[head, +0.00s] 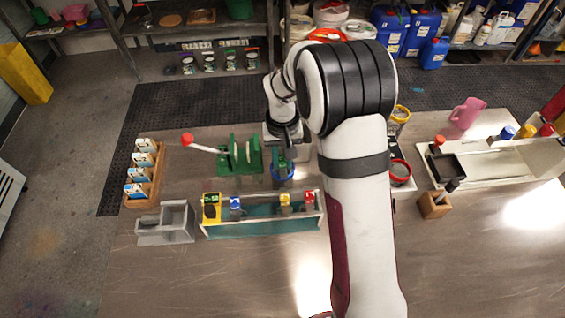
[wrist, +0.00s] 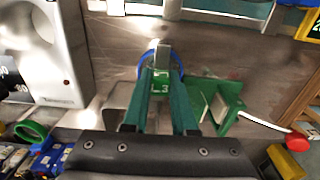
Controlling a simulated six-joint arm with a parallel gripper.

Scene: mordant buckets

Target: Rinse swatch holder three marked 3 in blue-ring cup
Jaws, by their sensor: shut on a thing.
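My gripper (head: 283,158) points down over the blue-ring cup (head: 283,182), left of my arm. In the wrist view, my gripper's two green fingers (wrist: 160,92) are shut on the swatch holder marked 3 (wrist: 160,84), which has a green label with a white 3. The cup's blue ring (wrist: 178,72) shows around the holder from above. The holder's lower end is hidden, so I cannot tell how deep it sits in the cup. My fingers hide part of the ring.
A green fixture (head: 240,155) with a red-knobbed lever stands close left of the cup. In front is a rack (head: 260,228) with several coloured holders. A grey divided tray (head: 165,224) and a wooden card rack (head: 143,172) stand left. A red-ring cup (head: 399,173) stands right.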

